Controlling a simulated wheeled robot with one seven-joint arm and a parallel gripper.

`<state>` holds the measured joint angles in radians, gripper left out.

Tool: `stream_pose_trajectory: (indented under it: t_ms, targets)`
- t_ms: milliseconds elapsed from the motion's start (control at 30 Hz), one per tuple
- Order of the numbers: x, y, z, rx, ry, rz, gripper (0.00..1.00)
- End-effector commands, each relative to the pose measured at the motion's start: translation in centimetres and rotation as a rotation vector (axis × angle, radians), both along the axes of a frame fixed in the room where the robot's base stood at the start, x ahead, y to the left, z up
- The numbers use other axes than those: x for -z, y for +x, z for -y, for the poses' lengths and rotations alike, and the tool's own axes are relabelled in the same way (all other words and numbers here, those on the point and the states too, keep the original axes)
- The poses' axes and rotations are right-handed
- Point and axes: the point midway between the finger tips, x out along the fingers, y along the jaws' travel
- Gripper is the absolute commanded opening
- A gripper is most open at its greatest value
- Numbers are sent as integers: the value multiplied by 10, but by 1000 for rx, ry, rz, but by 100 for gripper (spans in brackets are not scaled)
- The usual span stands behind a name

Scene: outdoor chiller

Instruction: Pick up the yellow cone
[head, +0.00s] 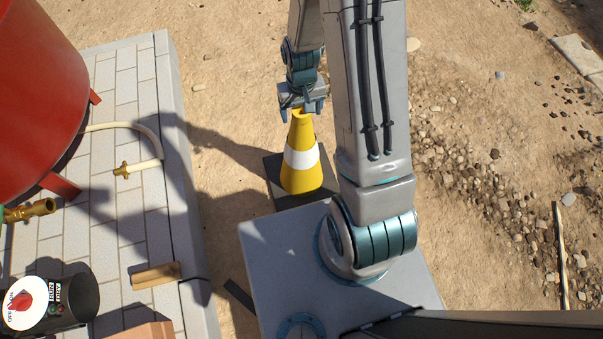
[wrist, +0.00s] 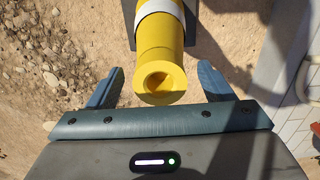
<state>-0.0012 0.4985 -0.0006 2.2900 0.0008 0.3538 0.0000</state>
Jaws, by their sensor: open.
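The yellow cone (head: 303,172) has a white band and a dark square base, and stands upright on the dirt in the head view. My gripper (head: 302,108) is right at the cone's top. In the wrist view my gripper (wrist: 166,88) is open, with one finger on each side of the cone's hollow tip (wrist: 160,80). Gaps show between both fingers and the cone. The cone's lower part runs out of the top of the wrist view.
Gravel (head: 500,180) covers the ground at right. Bare dirt surrounds the cone's far side.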

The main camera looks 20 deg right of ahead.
Motion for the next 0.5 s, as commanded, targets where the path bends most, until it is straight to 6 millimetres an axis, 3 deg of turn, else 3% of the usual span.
stream_pose_trajectory:
  t_ms: [67,267,500]
  targets:
    - [9,0,0,0,0,0,74]
    - [8,0,0,0,0,2,74]
    - [8,0,0,0,0,1,10]
